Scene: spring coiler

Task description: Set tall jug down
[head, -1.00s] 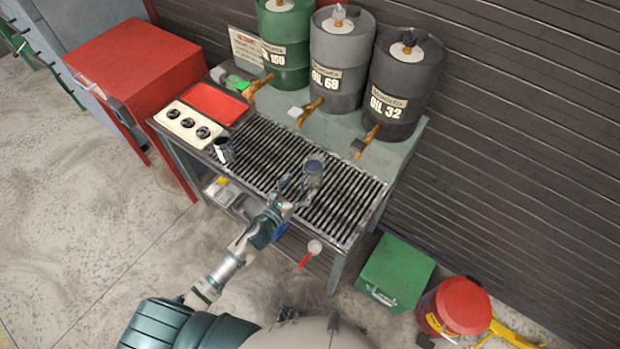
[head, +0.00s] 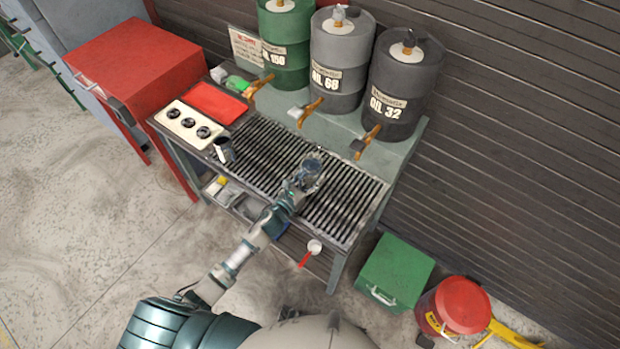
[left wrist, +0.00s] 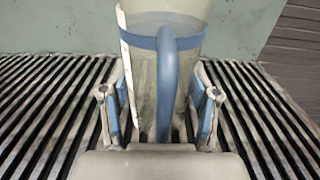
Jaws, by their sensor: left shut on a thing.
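The tall jug (left wrist: 190,55) is a grey, partly see-through vessel with a blue band and a blue handle, seen upright in the left wrist view. My left gripper (left wrist: 160,115) is shut on it, with one finger on each side of the handle area. In the head view, my left gripper (head: 305,182) is over the slatted grate (head: 345,205) of the bench and largely hides the jug. Whether the jug's base touches the slats is hidden. My right gripper is not in view.
Green (head: 285,45), grey (head: 340,62) and dark (head: 403,85) oil drums with taps stand behind the grate. A small dark jug (head: 223,151) stands at the grate's left end, near a red tray (head: 218,103). The grate's right part is clear.

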